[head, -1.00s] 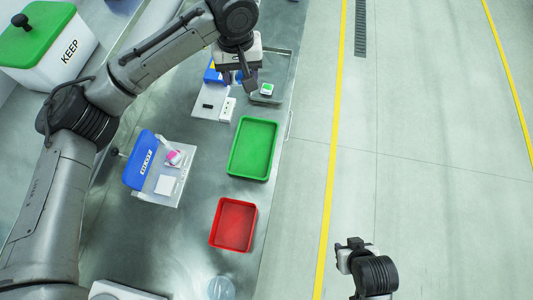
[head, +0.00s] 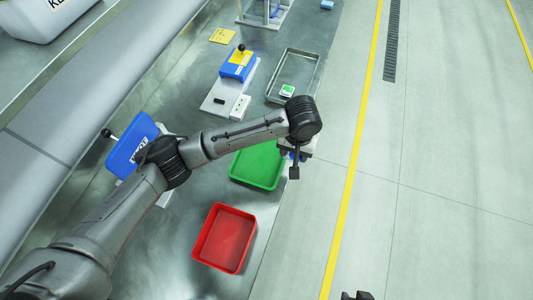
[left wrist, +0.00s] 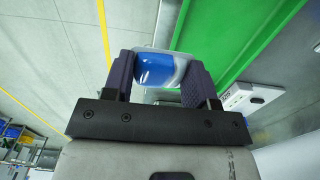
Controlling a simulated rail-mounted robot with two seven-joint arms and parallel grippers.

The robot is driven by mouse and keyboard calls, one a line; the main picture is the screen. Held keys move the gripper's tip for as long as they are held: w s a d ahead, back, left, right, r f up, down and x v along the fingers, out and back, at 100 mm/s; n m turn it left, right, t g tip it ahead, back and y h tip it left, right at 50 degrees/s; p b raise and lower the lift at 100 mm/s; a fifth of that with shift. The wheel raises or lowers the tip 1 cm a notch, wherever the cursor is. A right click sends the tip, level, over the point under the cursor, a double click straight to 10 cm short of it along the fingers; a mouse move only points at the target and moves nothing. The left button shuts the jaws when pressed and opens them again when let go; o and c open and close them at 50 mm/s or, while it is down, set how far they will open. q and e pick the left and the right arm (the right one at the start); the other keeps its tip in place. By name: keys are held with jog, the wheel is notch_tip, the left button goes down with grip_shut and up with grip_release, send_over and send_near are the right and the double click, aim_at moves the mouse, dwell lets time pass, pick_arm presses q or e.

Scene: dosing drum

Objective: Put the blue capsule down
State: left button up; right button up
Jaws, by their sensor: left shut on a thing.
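The blue capsule (left wrist: 155,68), blue with a clear-white part, sits between the two fingers of my left gripper (left wrist: 160,78) in the left wrist view. The gripper is shut on it. In the head view my left gripper (head: 295,155) hangs by the right side of the green tray (head: 258,180), and the capsule is mostly hidden there. The green tray (left wrist: 235,35) fills the upper right of the left wrist view. Only the tip of my right gripper (head: 357,295) shows at the bottom edge, so its jaws cannot be judged.
A red tray (head: 225,238) lies nearer on the metal table. Behind the green tray are a metal tray (head: 310,62) with a small green-and-white item (head: 287,90), and a blue device (head: 238,64). A blue box (head: 132,145) is partly covered by my arm. Open floor lies right.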

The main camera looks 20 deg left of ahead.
pick_arm(q)
jog(key=b, duration=0.1)
send_over(263, 153)
notch_tip(263, 153, down, 7)
jog(key=shift+r, duration=0.2)
jog(key=shift+s+f+b, duration=0.1)
jog(key=shift+f+b, duration=0.55)
jog(key=shift+f, duration=1.4)
jog(key=shift+f, duration=0.1)
jog(key=o, duration=0.8)
jog(key=shift+o, duration=0.5)
notch_tip(263, 153, up, 12)
jog(key=p, duration=0.2)
jog(key=shift+d, duration=0.1)
